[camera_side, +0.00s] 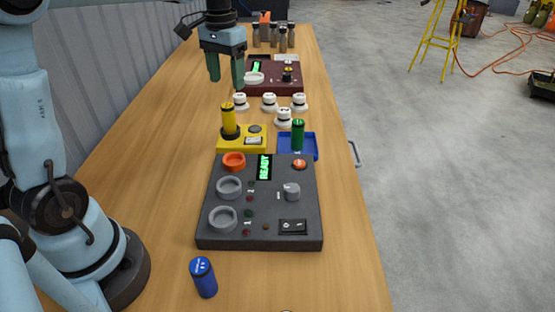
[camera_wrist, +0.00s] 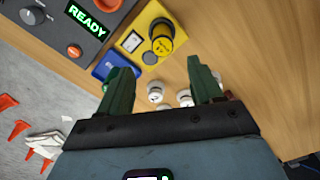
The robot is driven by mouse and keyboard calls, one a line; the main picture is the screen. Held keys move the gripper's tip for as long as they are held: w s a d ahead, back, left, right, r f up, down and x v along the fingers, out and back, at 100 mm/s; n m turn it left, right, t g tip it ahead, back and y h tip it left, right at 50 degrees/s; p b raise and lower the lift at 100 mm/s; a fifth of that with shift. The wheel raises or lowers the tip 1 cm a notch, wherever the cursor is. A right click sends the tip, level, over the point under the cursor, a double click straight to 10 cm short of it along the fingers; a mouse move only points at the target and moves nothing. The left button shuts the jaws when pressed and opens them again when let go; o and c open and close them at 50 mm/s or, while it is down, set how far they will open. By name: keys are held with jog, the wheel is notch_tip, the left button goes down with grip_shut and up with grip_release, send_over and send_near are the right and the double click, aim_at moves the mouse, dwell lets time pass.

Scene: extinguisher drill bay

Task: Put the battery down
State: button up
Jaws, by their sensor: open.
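My gripper (camera_side: 226,84) is open and empty above the bench, with its two green fingers apart; they also show in the wrist view (camera_wrist: 158,68). A yellow battery (camera_side: 228,119) stands upright on the yellow device (camera_side: 257,143), below and apart from my fingers; it also shows in the wrist view (camera_wrist: 162,41). A green battery (camera_side: 298,136) stands upright in the blue tray (camera_side: 312,150).
Several white round knobs (camera_side: 269,102) stand behind the yellow device. A dark red console (camera_side: 288,85) sits farther back, with several dark cylinders (camera_side: 283,42) beyond it.

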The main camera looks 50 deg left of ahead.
aim_at(229, 118)
notch_tip(229, 118, down, 7)
jog(key=shift+r, duration=0.15)
jog(key=shift+s+a+f, duration=0.1)
jog(key=shift+f, duration=1.25)
jog(key=shift+s+a+f, duration=0.1)
jog(key=shift+f, duration=1.2)
grip_shut()
jog(key=shift+r, duration=0.1)
